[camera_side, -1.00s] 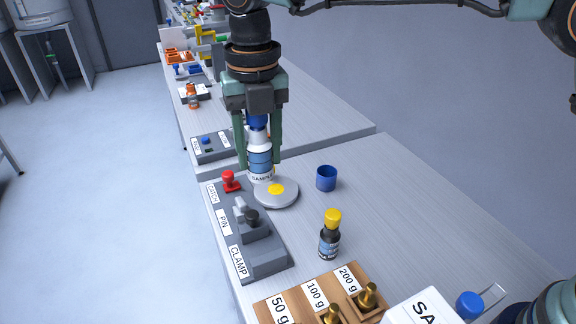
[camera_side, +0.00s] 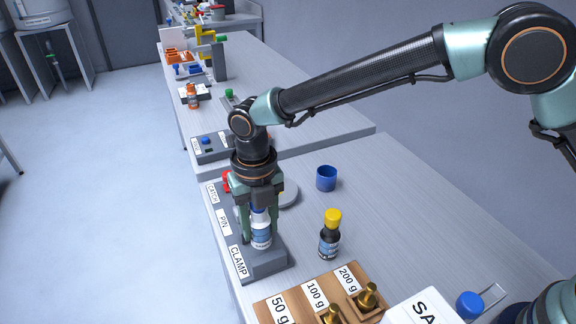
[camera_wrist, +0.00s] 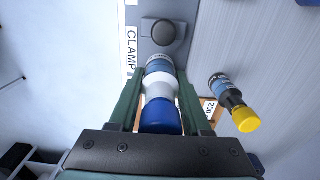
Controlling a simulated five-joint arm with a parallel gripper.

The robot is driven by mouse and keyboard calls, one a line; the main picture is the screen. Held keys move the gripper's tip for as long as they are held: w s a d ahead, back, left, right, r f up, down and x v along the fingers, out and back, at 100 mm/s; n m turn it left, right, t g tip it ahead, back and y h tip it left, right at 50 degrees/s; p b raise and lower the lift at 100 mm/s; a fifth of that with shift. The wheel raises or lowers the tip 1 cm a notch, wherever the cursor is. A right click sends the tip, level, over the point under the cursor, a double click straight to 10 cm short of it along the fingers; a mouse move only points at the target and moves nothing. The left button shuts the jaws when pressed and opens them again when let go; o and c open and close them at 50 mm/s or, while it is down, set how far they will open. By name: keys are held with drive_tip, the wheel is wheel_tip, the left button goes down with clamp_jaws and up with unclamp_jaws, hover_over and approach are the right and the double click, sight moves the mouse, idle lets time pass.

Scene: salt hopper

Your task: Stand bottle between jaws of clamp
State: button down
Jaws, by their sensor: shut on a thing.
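The white sample bottle (camera_side: 261,232) with a blue band and blue cap is upright in my gripper (camera_side: 259,222). The wrist view shows the bottle (camera_wrist: 160,86) between both fingers of my gripper (camera_wrist: 160,100). In the side view it is over the clamp end of the grey fixture (camera_side: 265,265), labelled CLAMP, PIN and CATCH. I cannot tell whether its base touches the fixture. The clamp jaws are hidden behind the bottle and fingers. A dark round knob (camera_wrist: 163,32) on the fixture shows just beyond the bottle in the wrist view.
A dark bottle with a yellow cap (camera_side: 330,236) stands close to the right, also in the wrist view (camera_wrist: 232,101). A blue cup (camera_side: 326,178) and a round pale disc (camera_side: 288,193) are behind. The wooden weight rack (camera_side: 290,305) is in front.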

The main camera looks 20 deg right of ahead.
sight(261, 239)
drive_tip(key=shift+f, duration=2.25)
drive_tip(key=shift+c, duration=1.8)
unclamp_jaws()
